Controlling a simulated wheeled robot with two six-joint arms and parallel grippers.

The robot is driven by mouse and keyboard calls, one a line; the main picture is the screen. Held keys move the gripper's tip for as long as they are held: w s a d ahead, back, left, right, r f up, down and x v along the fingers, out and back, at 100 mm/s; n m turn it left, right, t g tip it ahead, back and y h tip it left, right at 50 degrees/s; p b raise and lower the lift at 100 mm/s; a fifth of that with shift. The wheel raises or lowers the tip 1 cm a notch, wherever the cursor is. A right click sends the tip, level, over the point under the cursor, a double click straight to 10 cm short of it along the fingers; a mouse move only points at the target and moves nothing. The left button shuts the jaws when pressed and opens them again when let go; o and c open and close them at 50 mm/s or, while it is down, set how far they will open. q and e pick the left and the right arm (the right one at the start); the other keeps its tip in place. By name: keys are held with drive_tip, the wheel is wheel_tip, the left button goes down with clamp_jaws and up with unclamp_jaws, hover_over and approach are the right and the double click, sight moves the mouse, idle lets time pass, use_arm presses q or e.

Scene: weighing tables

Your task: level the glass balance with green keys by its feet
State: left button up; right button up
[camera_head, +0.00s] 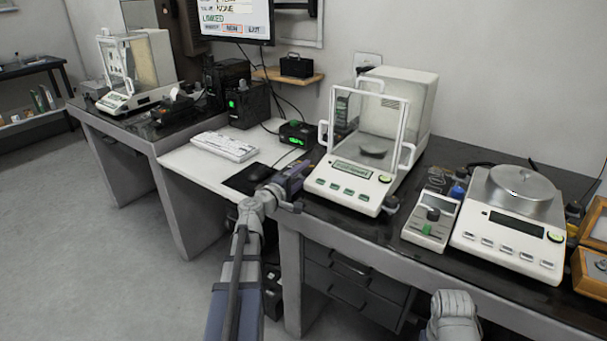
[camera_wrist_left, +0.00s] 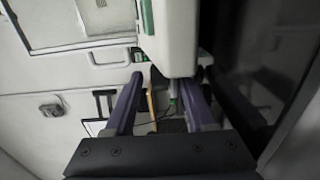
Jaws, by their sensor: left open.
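The glass balance with green keys (camera_head: 349,187) stands on the dark table, its glass draft shield around a small pan. My left gripper (camera_head: 299,172) is at its front left corner, beside the housing. In the left wrist view, the balance's pale housing (camera_wrist_left: 168,35) comes down between the two open fingers (camera_wrist_left: 164,82). A small foot (camera_wrist_left: 172,90) shows under the housing, between the fingers; I cannot tell whether they touch it. In the head view my gripper hides this corner's foot. My right forearm shows at the bottom, its gripper out of view.
A small grey device (camera_head: 431,220) and a top-pan balance (camera_head: 511,225) stand to the right. A black box with a green display (camera_head: 297,134) is behind my left gripper. Another glass balance (camera_head: 130,75) stands far left.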

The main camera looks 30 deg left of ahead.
use_arm(q)
drive_tip(key=shift+w, duration=0.1)
drive_tip(key=shift+c, duration=0.2)
clamp_jaws()
idle(0.5)
